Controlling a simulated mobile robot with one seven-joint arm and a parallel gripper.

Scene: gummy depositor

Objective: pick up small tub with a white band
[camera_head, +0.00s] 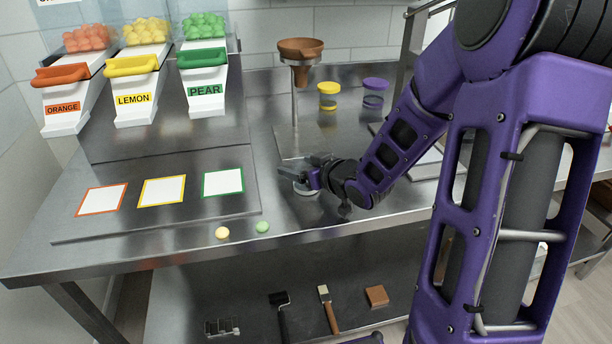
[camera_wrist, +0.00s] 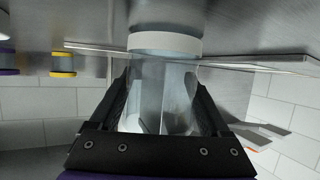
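The small tub with a white band is clear; its body (camera_wrist: 163,88) and white band (camera_wrist: 165,43) show in the wrist view, between my two fingers. My gripper (camera_wrist: 163,90) has one finger on each side of the tub. I cannot tell whether the fingers press on it or stand just apart. In the head view my gripper (camera_head: 304,170) is low over the steel table, right of the coloured cards. There the tub is mostly hidden by the gripper; only its pale white rim (camera_head: 306,189) shows at table level.
A copper funnel on a stand (camera_head: 300,50) rises just behind my gripper. A yellow-banded tub (camera_head: 328,95) and a purple-banded tub (camera_head: 375,92) stand behind to the right. Two gummies (camera_head: 222,232) lie near the front edge. Candy dispensers (camera_head: 133,82) stand at the left.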

